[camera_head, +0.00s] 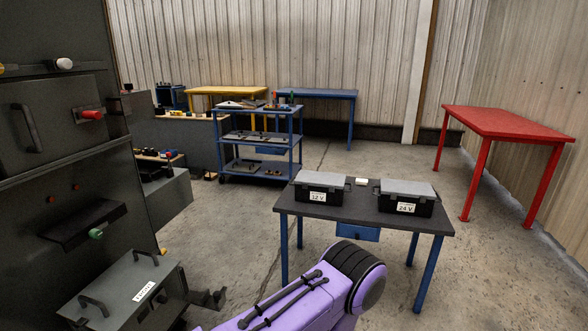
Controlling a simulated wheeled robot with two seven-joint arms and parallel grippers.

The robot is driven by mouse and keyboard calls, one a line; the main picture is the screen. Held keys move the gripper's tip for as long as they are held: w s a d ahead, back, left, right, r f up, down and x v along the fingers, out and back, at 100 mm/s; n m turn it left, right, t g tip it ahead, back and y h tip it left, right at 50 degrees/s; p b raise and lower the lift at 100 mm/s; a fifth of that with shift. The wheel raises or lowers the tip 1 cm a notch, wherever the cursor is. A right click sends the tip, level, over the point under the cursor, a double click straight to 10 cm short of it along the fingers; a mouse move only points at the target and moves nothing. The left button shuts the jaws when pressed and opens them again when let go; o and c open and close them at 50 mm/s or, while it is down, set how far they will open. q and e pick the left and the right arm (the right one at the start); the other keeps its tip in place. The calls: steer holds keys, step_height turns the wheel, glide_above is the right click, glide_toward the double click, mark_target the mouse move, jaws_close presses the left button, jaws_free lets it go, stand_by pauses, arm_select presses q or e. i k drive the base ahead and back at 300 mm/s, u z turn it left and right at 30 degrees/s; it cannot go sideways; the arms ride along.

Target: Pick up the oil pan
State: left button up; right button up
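I cannot surely tell which thing is the oil pan. A dark grey box (112,290) with two bar handles on its top sits at the bottom left, low in front of the dark enclosure. It has a white label whose writing I cannot read. A small dark forked part (208,298) sticks out at its right side, and I cannot tell what it belongs to. A purple link of my own arm with black hoses rises from the bottom middle. Neither gripper can be made out, and I see nothing held.
A dark table (364,208) holds two cases, a 12 V case (318,193) and a 24 V case (406,204). A blue cart (262,140) stands behind, a red table (508,124) at right. Yellow (226,90) and blue (318,93) tables line the back wall. Open floor lies between.

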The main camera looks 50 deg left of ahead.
mark_target(192, 170)
steer(key=i, duration=5.45)
steer(key=u, duration=1.8)
steer(key=i, duration=2.25)
steer(key=u, duration=1.3)
steer(key=i, duration=1.4)
steer(key=u, duration=1)
